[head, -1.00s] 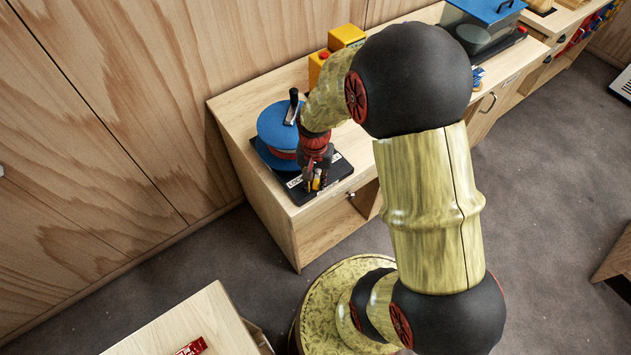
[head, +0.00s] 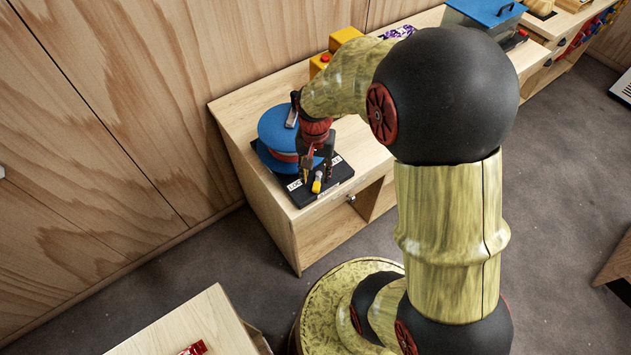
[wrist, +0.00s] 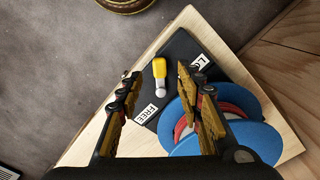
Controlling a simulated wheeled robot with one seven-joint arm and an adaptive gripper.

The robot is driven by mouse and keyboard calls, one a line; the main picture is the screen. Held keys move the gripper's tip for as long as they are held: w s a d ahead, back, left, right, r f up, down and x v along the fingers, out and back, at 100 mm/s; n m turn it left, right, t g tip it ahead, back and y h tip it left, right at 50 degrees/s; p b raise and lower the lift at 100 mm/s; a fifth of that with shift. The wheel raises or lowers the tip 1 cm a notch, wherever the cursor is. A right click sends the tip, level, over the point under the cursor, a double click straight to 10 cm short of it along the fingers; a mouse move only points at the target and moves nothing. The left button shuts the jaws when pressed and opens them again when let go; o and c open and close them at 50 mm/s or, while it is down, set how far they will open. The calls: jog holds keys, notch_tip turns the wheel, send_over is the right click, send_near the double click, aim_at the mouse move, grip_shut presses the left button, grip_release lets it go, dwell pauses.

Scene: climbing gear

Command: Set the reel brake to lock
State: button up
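The reel (head: 283,122) has blue flanges and a red middle; it stands on a black base plate (head: 298,199). The brake lever, yellow with a pale round end (head: 317,186), is at the plate's front part. In the wrist view the lever (wrist: 159,68) lies between the LOCK label (wrist: 200,65) and the FREE label (wrist: 148,113); its exact setting is hard to tell. My gripper (head: 317,180) is above the plate, pointing down. In the wrist view its fingers (wrist: 158,78) are apart, one to each side of the lever's line, with nothing held.
The reel is on a wooden cabinet (head: 238,108) against a panelled wall. A yellow box with a red button (head: 319,64) stands behind my arm. A blue-lidded bin (head: 485,12) is farther right. A wooden table corner (head: 190,325) is at the lower left.

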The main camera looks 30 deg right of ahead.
aim_at(316, 189)
notch_tip(316, 189, up, 6)
jog(key=shift+f, duration=0.1)
dwell(0.7)
jog(key=s+a+r+n+t+b, duration=0.1)
jog(key=s+a+r+n, duration=0.3)
jog(key=r, duration=0.4)
jog(key=s+a+r+n+t, duration=0.4)
jog(key=s+a+r, duration=0.3)
jog(key=s+r, duration=0.1)
jog(key=shift+r+n+t+b, duration=0.25)
jog(key=shift+n+t+b, duration=0.05)
jog(key=shift+n+b, duration=0.1)
jog(key=shift+s, duration=0.1)
